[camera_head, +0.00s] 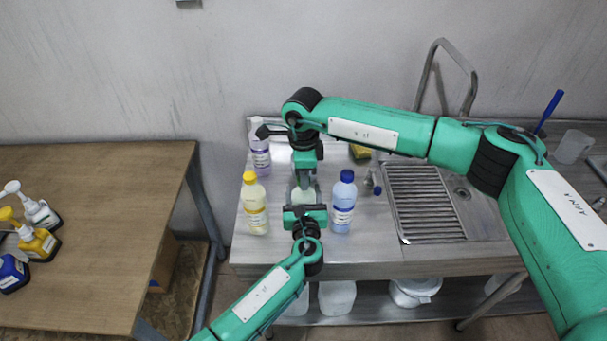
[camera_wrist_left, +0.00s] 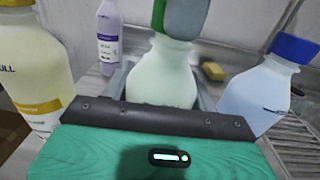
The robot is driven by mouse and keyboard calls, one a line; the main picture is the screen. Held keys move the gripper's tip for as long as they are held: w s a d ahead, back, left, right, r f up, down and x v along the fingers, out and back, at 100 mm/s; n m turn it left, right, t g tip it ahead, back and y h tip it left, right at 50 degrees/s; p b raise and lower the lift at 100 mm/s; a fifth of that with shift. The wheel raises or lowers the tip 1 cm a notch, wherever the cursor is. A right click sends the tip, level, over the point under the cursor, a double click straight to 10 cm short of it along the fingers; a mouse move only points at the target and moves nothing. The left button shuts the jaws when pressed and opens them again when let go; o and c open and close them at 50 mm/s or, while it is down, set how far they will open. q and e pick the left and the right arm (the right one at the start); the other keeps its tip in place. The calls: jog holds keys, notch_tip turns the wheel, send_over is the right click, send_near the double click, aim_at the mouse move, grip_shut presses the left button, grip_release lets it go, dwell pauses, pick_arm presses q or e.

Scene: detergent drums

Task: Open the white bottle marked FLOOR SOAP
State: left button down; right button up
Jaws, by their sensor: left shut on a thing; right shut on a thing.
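The white bottle (camera_wrist_left: 160,72), pale and slightly greenish, stands upright in the left wrist view between my left gripper's fingers. In the head view only a pale part of the bottle (camera_head: 306,195) shows between my grippers, and its label is not readable. My left gripper (camera_head: 305,203) is shut on the bottle's body from the front. My right gripper (camera_head: 304,180) points down from above and is shut on the bottle's top; it also shows in the left wrist view (camera_wrist_left: 180,20). The cap is hidden by the right gripper.
A yellow-capped bottle (camera_head: 254,205) stands close on the left, a blue-capped bottle (camera_head: 343,205) close on the right. A lilac bottle (camera_head: 260,155) and yellow sponge (camera_head: 359,152) are behind. A drainboard (camera_head: 425,205) lies right; a wooden table (camera_head: 90,220) with pump bottles stands left.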

jog(key=n, duration=1.2)
jog(key=shift+n, duration=0.3)
jog(key=n, duration=1.3)
jog(key=shift+n, duration=0.4)
jog(key=shift+r, duration=0.2)
jog(key=shift+r, duration=0.95)
